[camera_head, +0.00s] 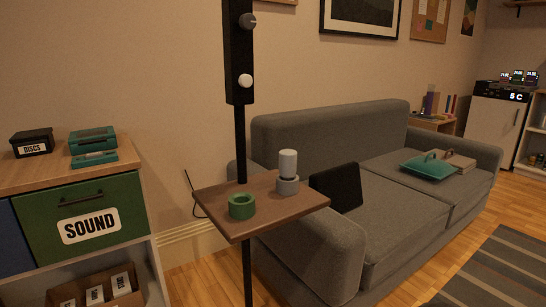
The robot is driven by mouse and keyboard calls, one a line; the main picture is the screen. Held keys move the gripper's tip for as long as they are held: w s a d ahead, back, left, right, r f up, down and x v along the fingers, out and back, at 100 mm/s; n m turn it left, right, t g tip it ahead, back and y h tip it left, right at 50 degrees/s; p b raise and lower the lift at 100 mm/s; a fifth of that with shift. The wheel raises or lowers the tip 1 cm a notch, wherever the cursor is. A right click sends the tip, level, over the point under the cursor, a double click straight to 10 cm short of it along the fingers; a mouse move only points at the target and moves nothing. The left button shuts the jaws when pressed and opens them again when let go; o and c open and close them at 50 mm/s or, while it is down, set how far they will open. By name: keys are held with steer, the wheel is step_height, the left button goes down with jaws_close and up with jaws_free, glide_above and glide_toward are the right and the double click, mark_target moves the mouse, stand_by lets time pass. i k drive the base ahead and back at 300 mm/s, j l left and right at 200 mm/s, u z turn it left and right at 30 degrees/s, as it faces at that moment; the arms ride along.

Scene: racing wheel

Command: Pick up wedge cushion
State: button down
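I cannot tell for sure which thing is the wedge cushion. A dark, nearly black cushion-like block (337,187) stands upright, leaning a little, at the left end of the grey sofa seat (395,216). Its lower left part is hidden behind the wooden shelf. A flat teal piece with a handle (427,168) lies on the right part of the seat, and a beige piece with a handle (460,162) lies beside it. Either may be wedge-shaped; they are too small to tell. My gripper is not in view.
A black pole (240,145) carries a small wooden shelf (265,216) with a green ring (242,206) and a grey-white cylinder (288,165), in front of the sofa's left end. A cabinet (88,222) stands left. Wooden floor and a striped rug (500,270) lie right, clear.

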mark_target(342, 183)
steer(key=i+l+u, duration=0.3)
steer(key=i+l, duration=0.2)
steer(key=i+l+u, duration=0.15)
steer(key=l, duration=0.3)
steer(key=i+l+u, duration=0.1)
steer(key=i+l, duration=0.15)
steer(key=l, duration=0.15)
steer(key=i+l+u, duration=0.15)
steer(key=l, duration=0.2)
steer(key=i+l+u, duration=0.15)
steer(key=l, duration=0.25)
steer(key=i+l+u, duration=0.15)
steer(key=l, duration=0.3)
steer(key=i+l+u, duration=0.15)
steer(key=l, duration=0.3)
